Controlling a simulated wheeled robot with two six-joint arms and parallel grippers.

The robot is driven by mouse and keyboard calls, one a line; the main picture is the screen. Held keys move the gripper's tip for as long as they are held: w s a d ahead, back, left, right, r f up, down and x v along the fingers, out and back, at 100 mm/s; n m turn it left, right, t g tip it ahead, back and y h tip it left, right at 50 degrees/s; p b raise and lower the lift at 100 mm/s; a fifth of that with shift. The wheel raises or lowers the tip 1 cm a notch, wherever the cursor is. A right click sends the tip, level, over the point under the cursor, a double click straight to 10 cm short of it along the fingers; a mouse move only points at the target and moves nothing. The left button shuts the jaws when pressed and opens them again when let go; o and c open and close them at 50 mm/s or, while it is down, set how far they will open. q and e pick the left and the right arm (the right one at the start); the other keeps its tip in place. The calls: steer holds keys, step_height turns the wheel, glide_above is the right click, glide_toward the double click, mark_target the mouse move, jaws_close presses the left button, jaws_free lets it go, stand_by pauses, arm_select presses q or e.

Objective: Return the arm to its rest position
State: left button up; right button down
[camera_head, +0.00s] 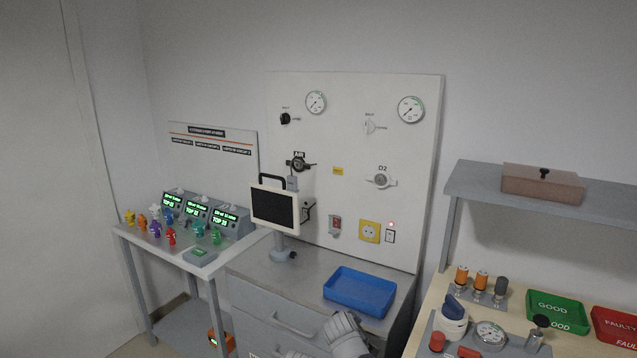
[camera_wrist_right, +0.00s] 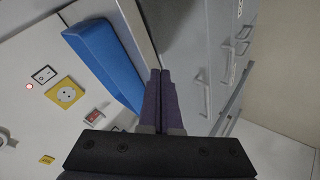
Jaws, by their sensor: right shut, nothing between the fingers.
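My right gripper (camera_wrist_right: 160,75) shows in the right wrist view with its two dark fingers pressed together. It is shut and empty. In that view the blue tray (camera_wrist_right: 103,62) lies beside the fingers, to their left, and the fronts of the grey drawers are on the right. In the head view a light grey piece of my arm (camera_head: 345,336) comes in at the bottom edge, in front of the drawer cabinet. The fingers cannot be made out there. My left gripper is not in view.
The blue tray (camera_head: 359,290) sits on the grey cabinet (camera_head: 252,264) beside a monitor (camera_head: 275,208) on a stand. A gauge panel (camera_head: 350,140) rises behind. A table with ventilator displays (camera_head: 198,215) is at left. A bench with green (camera_head: 556,310) and red bins (camera_head: 618,325) is at right.

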steer(key=s+a+f+m+g+b, duration=0.15)
steer(key=s+f+g, duration=0.4)
steer(key=s, duration=0.75)
steer(key=s+f+m+g+b, duration=0.2)
steer(key=s+f+m+g, duration=0.3)
steer(key=s, duration=0.8)
step_height(320, 180, up, 12)
steer(key=n+t+p, duration=0.1)
steer(key=n+p, duration=0.1)
steer(key=p, duration=1)
steer(key=shift+a+y+p, duration=0.2)
steer(key=shift+y+p, duration=0.2)
